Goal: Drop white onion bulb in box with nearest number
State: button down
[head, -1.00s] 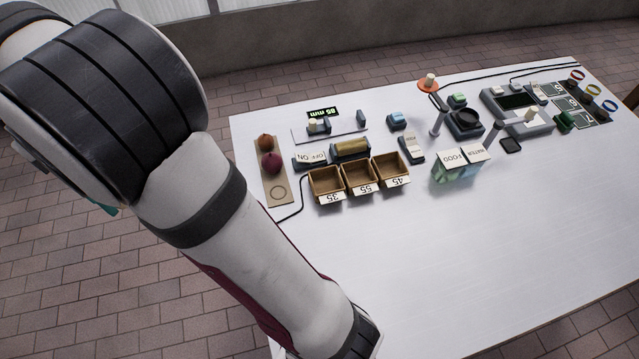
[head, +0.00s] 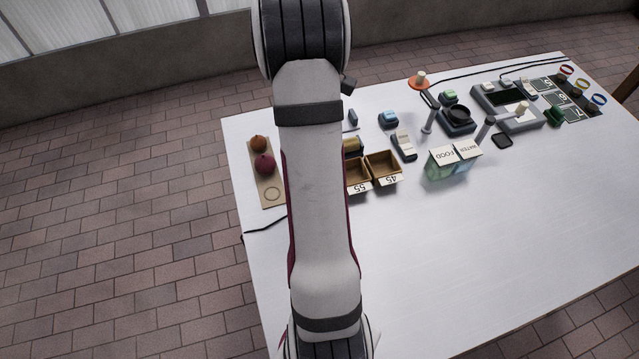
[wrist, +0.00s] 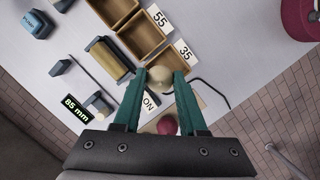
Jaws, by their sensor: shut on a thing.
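In the wrist view my gripper (wrist: 158,82) has green fingers shut on the white onion bulb (wrist: 160,76). The bulb overlaps the near edge of the box labelled 35 (wrist: 183,58) in that picture; its height above it is unclear. The box labelled 55 (wrist: 131,38) is beside it. The head view shows box 45 (head: 397,166) and part of box 55 (head: 357,188); my arm hides box 35 and my gripper. A green display (wrist: 76,115) reads a number in mm, its first digit 6 or 8.
A wooden board (head: 254,186) holds a brown onion (head: 258,143) and a red onion (head: 264,164); its marked circle is empty. A brass roller (wrist: 107,60) and a switch (head: 404,145) stand by the boxes. The table (head: 480,235) is clear in front.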

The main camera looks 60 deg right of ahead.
jog(key=shift+f, duration=2.35)
jog(key=shift+c, duration=1.9)
grip_release()
jog(key=v, duration=1.6)
jog(key=shift+f, duration=0.1)
